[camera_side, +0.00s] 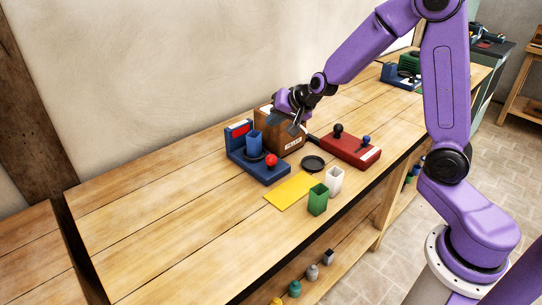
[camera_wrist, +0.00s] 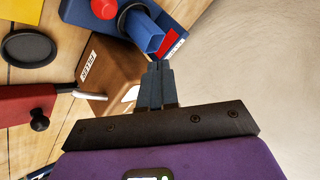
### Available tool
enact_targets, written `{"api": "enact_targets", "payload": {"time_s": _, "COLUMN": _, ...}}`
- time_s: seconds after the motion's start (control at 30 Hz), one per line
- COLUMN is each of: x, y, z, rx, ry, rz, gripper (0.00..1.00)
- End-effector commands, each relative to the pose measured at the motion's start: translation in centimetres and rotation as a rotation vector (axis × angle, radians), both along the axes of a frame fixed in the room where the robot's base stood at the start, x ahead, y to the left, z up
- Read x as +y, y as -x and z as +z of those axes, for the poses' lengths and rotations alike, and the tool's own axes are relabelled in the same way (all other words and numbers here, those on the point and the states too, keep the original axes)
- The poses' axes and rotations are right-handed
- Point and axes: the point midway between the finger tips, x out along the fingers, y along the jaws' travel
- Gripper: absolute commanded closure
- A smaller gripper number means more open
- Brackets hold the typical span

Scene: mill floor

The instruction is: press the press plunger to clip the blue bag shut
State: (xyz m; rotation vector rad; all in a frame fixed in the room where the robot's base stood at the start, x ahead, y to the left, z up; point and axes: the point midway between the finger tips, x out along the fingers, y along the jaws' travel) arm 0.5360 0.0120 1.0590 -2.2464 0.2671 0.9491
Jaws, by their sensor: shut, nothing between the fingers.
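A blue station (camera_side: 262,173), which I take for the press, stands on the bench and shows in the wrist view (camera_wrist: 181,13). A red knob (camera_side: 271,160) at its front, apparently the plunger, is partly cut off in the wrist view (camera_wrist: 104,8). The open-topped blue bag (camera_side: 254,140) stands upright at a black ring on this station; it also shows in the wrist view (camera_wrist: 143,36). My gripper (camera_side: 293,130) is shut and empty above the brown filler box, right of the bag and apart from the knob. Its closed fingertips (camera_wrist: 160,66) point toward the bag.
The brown filler box (camera_side: 290,139) stands just right of the blue station. A red station (camera_side: 350,152) with black and blue knobs lies further right. In front are a black dish (camera_side: 313,163), a yellow mat (camera_side: 290,191), a green cup (camera_side: 317,203) and a white cup (camera_side: 334,181). The bench's left is clear.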

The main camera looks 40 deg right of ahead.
Motion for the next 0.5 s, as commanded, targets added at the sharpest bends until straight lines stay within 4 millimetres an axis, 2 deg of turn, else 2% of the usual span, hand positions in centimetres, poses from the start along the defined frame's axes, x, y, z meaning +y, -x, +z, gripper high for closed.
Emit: {"api": "enact_targets", "payload": {"time_s": 0.5, "x": 0.0, "y": 0.1, "z": -6.2, "rx": 0.004, "ry": 0.002, "rz": 0.003, "gripper": 1.00}}
